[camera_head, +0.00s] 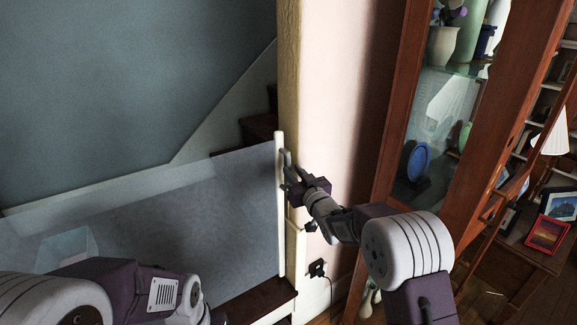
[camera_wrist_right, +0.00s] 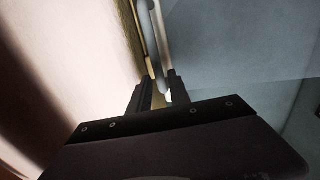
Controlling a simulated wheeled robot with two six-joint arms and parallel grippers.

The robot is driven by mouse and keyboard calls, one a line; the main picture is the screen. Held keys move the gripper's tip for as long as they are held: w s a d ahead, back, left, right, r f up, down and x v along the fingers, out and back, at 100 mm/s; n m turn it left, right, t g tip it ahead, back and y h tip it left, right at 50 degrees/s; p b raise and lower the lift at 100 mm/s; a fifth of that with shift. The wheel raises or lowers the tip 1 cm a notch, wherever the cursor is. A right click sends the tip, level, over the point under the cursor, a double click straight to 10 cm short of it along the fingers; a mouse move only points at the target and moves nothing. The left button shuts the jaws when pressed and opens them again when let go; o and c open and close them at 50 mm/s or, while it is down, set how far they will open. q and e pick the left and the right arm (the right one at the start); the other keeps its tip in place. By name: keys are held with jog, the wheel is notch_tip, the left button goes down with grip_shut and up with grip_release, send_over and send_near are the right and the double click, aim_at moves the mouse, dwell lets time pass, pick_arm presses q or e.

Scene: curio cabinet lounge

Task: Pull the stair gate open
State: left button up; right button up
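The stair gate (camera_head: 175,210) is a wide translucent grey panel with a pale upright edge bar (camera_head: 280,215) at its right end. It stands across the stairs and looks closed, close to the wall post. A slim grey upright handle (camera_head: 287,162) is by that bar. My right gripper (camera_head: 291,178) is at the handle. In the right wrist view its two dark fingers (camera_wrist_right: 160,88) are apart, with the rounded lower end of a pale bar (camera_wrist_right: 165,96) between them. A gap shows beside the bar, and I cannot tell whether a finger touches it. My left gripper is out of view.
A brown glass-fronted cabinet (camera_head: 394,110) stands right of the pale wall (camera_head: 335,90). A socket with a plug (camera_head: 317,268) is low on that wall. Dark stair steps (camera_head: 258,128) show behind the gate. My left arm is at the bottom left, before the panel.

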aim_at(289, 167)
jog(key=x, duration=0.4)
jog(key=shift+w, duration=0.3)
jog(key=shift+a, duration=0.1)
grip_shut()
dwell(1.1)
